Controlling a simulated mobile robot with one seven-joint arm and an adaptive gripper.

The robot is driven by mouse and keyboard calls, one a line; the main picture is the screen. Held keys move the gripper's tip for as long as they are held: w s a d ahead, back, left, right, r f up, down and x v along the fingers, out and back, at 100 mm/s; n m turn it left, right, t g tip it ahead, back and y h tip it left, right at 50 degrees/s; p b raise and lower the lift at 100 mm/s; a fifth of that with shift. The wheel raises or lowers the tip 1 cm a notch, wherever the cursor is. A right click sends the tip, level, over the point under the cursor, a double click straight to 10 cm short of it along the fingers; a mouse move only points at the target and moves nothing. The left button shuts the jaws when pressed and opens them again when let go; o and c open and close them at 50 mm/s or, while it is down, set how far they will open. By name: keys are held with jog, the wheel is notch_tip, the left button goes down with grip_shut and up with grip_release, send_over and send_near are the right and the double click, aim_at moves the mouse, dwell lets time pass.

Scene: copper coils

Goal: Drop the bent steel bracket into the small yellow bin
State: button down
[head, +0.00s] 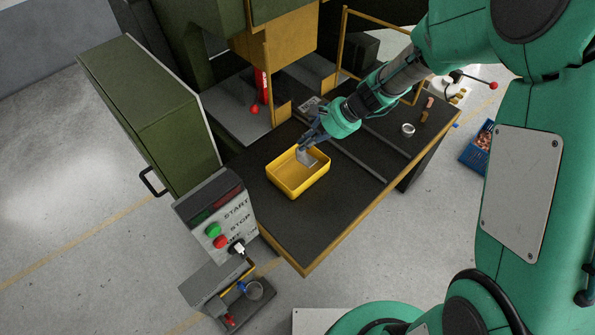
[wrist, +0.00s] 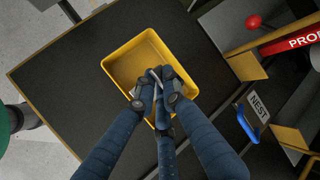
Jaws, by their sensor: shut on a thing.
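The small yellow bin (head: 291,183) stands on the dark table in the head view. It also shows in the wrist view (wrist: 118,62), with a bare floor where it can be seen. The bent steel bracket (head: 306,158) is a grey metal piece at my fingertips. In the wrist view my fingers hide most of it. My gripper (head: 309,146) is shut on the bracket at the far right side of the bin. In the wrist view my gripper (wrist: 158,82) overlaps the bin's opening. I cannot tell whether the bracket touches the bin.
The green press stands behind the bin, with a red-knobbed lever (head: 255,108). A START/STOP control box (head: 217,215) is at the front left. A metal ring (head: 408,130) lies on the table at right. The front of the table is clear.

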aim_at(299, 158)
jog(key=shift+f+b, duration=1.25)
jog(key=shift+f, duration=1.4)
jog(key=c, duration=1.8)
grip_release()
jog(key=shift+o, duration=0.2)
jog(key=shift+d+r, duration=0.1)
jog(key=shift+r, duration=0.05)
jog(key=v, duration=1.1)
jog(key=shift+d+r, duration=0.2)
jog(key=shift+r, duration=0.05)
jog(key=shift+s+r, duration=0.1)
